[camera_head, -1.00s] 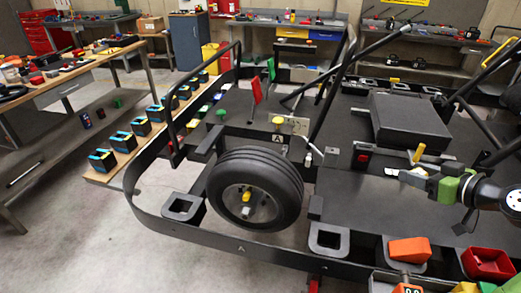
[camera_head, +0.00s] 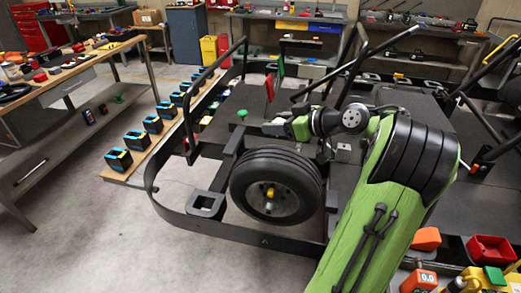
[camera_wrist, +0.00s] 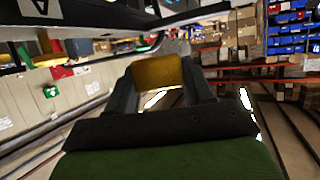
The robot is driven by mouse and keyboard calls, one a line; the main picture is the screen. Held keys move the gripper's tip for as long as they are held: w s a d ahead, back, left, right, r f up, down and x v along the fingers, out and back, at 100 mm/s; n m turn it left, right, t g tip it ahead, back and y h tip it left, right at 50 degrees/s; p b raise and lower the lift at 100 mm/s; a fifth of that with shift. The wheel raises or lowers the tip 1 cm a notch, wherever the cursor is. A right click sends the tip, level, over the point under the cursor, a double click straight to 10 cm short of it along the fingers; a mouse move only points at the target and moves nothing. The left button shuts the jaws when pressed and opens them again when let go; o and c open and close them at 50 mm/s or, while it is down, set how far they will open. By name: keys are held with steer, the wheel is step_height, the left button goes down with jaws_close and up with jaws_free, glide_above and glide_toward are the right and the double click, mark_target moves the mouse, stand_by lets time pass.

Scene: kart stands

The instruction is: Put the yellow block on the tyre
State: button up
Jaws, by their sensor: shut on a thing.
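The black tyre (camera_head: 285,161) is on the side of the dark kart frame in the head view, upright, with a grey hub and a yellow piece (camera_head: 270,192) at its centre. My gripper (camera_head: 268,129) shows above the tyre's top in the picture, apart from it as far as I can see. In the wrist view, my gripper's two dark fingers are shut on the yellow block (camera_wrist: 158,72), which sits between their tips. The block is hard to make out in the head view. The tyre is not recognisable in the wrist view.
A green knob (camera_head: 242,114) and red and green upright flags (camera_head: 269,88) stand on the kart near my gripper. Black kart bars (camera_head: 215,70) rise behind. Several blue-black boxes (camera_head: 118,159) line a low shelf at left. A red bin (camera_head: 490,249) is at lower right.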

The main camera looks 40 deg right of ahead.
mark_target(277, 154)
step_height(277, 154, down, 7)
steer(key=shift+d+f+b, duration=0.1)
steer(key=shift+f+b, duration=0.05)
steer(key=shift+b, duration=0.55)
steer(key=shift+f, duration=0.1)
steer(key=shift+f+b, duration=0.15)
steer(key=shift+b, duration=0.15)
steer(key=o, duration=1)
